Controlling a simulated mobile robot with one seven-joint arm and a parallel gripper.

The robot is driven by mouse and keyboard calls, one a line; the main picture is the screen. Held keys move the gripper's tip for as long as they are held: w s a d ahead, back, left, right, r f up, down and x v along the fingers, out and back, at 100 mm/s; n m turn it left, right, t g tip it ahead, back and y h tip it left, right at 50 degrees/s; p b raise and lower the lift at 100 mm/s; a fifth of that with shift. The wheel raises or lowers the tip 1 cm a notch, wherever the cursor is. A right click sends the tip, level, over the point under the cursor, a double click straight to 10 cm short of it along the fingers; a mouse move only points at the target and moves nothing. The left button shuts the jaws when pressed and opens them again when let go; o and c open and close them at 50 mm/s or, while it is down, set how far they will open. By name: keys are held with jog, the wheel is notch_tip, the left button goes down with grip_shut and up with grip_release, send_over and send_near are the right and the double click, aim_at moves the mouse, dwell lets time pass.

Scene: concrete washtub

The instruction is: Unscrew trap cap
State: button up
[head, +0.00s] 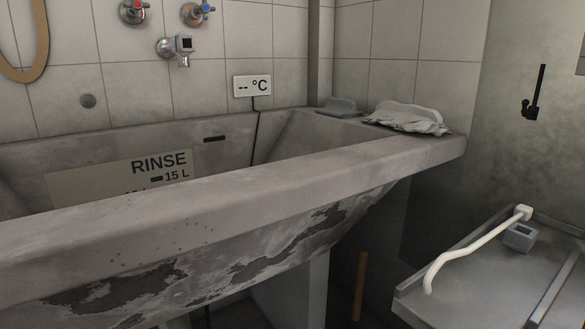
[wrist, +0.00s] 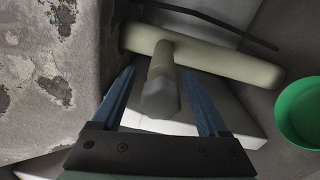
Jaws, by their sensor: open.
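The stub joins a thicker cream trap pipe (wrist: 225,64) that runs across the picture under the tub. My gripper (wrist: 160,72) is open, with one blue finger left of the cap and stub and the other to the right. The head view shows neither the trap nor my gripper.
The stained concrete washtub (head: 240,190) fills much of the head view; its flaking wall (wrist: 50,70) is close on the left in the wrist view. A green bowl (wrist: 300,110) stands at right. A metal drainboard (head: 470,285) holds a white bent tube (head: 470,248).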

jog(key=p+v, duration=0.3)
jog(key=v, duration=0.4)
dwell(0.4)
jog(key=shift+s, duration=0.15)
